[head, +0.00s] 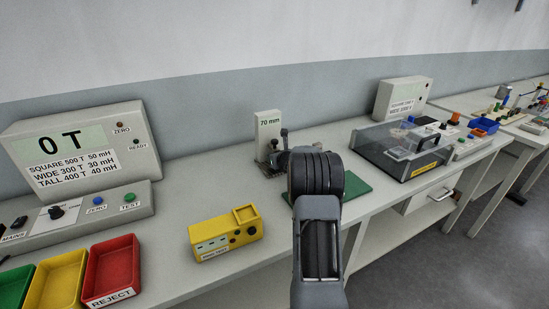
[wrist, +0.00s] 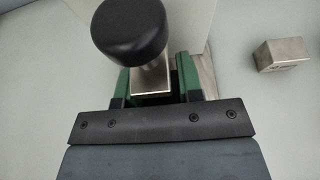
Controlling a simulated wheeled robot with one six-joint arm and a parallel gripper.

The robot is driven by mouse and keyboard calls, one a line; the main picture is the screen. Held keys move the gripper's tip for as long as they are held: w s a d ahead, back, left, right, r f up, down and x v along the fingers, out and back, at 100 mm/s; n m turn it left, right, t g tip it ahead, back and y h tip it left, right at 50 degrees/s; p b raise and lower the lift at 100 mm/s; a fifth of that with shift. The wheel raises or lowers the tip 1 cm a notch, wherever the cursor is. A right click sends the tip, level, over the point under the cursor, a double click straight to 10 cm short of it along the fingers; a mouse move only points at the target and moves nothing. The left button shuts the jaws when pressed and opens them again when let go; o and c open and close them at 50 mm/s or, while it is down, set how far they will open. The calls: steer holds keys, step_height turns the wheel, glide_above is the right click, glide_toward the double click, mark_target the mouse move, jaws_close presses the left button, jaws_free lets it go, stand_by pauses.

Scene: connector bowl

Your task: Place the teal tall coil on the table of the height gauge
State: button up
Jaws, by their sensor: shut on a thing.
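The height gauge (head: 267,125), a pale upright marked "70 mm", stands on the bench in the head view, its lower front partly hidden by my arm. In the wrist view its round black knob (wrist: 130,28) sits above a bare metal piece (wrist: 152,78). My gripper (wrist: 158,92) is at the gauge, just under the knob, its two dark fingers apart. It is shut on dark green-teal parts (wrist: 188,75), which I take for the teal tall coil. Most of the coil and its contact with the gauge table are hidden.
A loose metal block (wrist: 282,53) lies right of the gauge. A green mat (head: 354,186) lies right of my arm. A yellow box (head: 226,232), a red reject bin (head: 112,268) and a display unit (head: 75,145) stand left. A clear-lidded case (head: 400,150) stands right.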

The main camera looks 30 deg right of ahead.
steer(key=shift+f, duration=0.2)
steer(key=o, duration=0.9)
steer(key=shift+r, duration=0.1)
steer(key=shift+r, duration=0.2)
steer(key=v, duration=1.2)
steer(key=shift+a, duration=0.15)
